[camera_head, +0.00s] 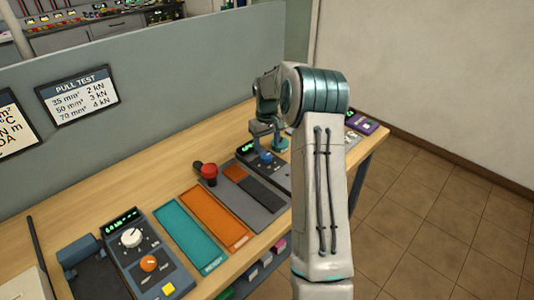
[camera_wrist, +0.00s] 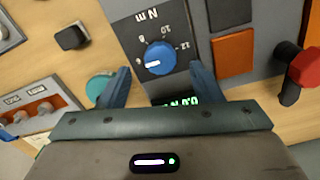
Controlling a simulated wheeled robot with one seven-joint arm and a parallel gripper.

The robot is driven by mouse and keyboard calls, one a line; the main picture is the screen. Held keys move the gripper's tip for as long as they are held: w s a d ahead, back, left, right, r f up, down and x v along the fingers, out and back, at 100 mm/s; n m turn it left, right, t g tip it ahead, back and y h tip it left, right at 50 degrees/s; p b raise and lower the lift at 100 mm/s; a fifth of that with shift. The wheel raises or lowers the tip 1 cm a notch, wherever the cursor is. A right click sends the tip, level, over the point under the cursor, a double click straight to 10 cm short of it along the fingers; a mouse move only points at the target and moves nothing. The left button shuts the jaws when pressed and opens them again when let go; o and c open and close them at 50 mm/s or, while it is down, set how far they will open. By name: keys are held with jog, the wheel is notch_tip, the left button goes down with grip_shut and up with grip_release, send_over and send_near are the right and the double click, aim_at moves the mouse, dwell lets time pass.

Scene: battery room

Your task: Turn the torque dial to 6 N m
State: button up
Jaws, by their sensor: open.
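The blue torque dial (camera_wrist: 159,57) sits on a dark panel lettered "N m" with numbers around it. It also shows in the head view (camera_head: 265,157). Its white pointer mark is toward the left in the wrist view, near a small number I cannot read surely. My gripper (camera_wrist: 160,70) is open, with one finger on each side of the dial and gaps between them and it. In the head view, my gripper (camera_head: 267,134) is over the dial's panel. A green display (camera_wrist: 180,103) is partly hidden by my gripper body and hard to read.
A red knob (camera_wrist: 305,68) stands to the right in the wrist view, with an orange pad (camera_wrist: 233,54) nearer. A teal round object (camera_wrist: 100,86) is close to the left finger. Another dial panel (camera_head: 150,255) lies at the bench's near left.

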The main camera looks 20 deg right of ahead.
aim_at(267, 156)
notch_tip(267, 156, up, 10)
jog(key=shift+f+b, duration=0.2)
jog(key=shift+b, duration=0.2)
